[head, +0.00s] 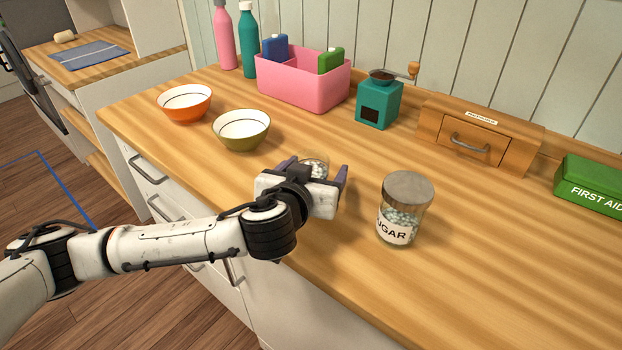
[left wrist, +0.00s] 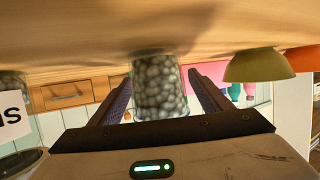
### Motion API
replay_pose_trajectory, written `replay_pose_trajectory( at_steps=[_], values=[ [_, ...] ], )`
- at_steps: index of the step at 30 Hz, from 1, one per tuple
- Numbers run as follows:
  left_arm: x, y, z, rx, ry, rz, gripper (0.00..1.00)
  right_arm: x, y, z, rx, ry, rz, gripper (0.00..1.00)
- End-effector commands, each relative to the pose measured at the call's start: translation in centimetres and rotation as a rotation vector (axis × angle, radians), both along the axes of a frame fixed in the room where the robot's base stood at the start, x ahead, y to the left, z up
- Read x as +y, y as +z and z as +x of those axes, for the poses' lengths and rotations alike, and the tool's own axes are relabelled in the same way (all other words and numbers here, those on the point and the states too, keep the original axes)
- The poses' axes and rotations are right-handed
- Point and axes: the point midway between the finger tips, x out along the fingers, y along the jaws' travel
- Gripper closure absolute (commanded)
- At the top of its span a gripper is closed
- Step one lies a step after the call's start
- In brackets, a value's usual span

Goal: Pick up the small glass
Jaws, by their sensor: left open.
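The small glass (head: 314,160) stands on the wooden counter and holds pale, bead-like pieces. In the head view it is mostly hidden behind my left gripper (head: 315,170). The left wrist view, which is upside down, shows the glass (left wrist: 160,88) between the two dark fingers of my left gripper (left wrist: 158,92). The fingers are open, one on each side of the glass, with a visible gap at the right finger. My right gripper is in neither view.
A lidded sugar jar (head: 404,210) stands close right of my left gripper. An olive bowl (head: 241,133) and an orange bowl (head: 185,105) are to its left. Behind are a pink bin (head: 302,88), a teal grinder (head: 379,105) and a wooden drawer box (head: 478,138). The counter's front right is clear.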

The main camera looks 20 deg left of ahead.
Motion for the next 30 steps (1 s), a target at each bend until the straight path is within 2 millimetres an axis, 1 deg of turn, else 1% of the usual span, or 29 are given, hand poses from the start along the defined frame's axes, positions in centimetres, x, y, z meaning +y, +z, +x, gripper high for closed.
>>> replay_pose_trajectory(
  at_steps=[6,7,14,15,16,17,25,30],
  values=[
    [-0.03,-0.13,0.12,0.001,-0.001,0.000,0.28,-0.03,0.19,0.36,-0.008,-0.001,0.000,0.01],
    [-0.04,-0.11,0.11,0.001,-0.001,0.000,0.30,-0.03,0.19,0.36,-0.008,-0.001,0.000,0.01],
    [-0.03,-0.10,0.09,0.001,-0.001,0.000,0.69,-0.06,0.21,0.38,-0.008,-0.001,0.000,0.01],
    [-0.03,-0.10,0.09,0.001,-0.001,0.000,0.76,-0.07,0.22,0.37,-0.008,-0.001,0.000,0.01],
    [-0.03,-0.10,0.09,0.001,-0.001,0.000,0.81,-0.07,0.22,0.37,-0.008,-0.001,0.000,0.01],
    [-0.03,0.07,0.13,-0.003,-0.001,0.000,0.83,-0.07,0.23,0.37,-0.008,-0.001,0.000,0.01],
    [-0.03,0.12,0.13,-0.003,-0.001,-0.001,0.83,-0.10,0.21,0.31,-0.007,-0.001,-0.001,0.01],
    [-0.06,0.54,0.14,-0.003,-0.001,-0.002,0.83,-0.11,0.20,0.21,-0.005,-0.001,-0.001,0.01]
  ],
)
